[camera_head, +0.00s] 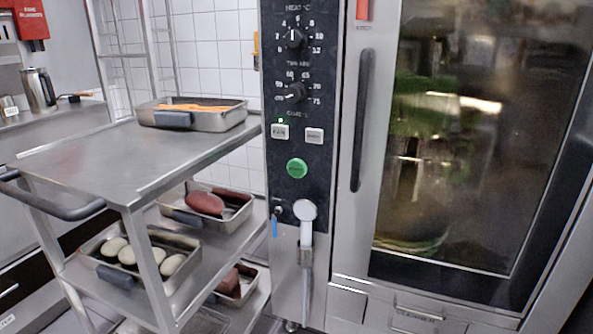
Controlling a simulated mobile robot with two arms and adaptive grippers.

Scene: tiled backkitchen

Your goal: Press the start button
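The oven (349,250) stands upright at the centre and right, with a dark control panel (291,145) on its left side. A round green button (297,168) sits on the panel below two pale square buttons, the left one (280,131) with a small green light above it. Two black knobs with number scales are higher up, the upper knob (295,39) and the lower knob (295,93). The print on the green button is too small to read surely. Neither of my grippers is in view.
A steel trolley (100,160) stands left of the oven, with trays of food on its shelves and a push handle (50,207). The oven door has a vertical handle (362,120). A hand shower (305,212) hangs below the panel. The space before the panel looks clear.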

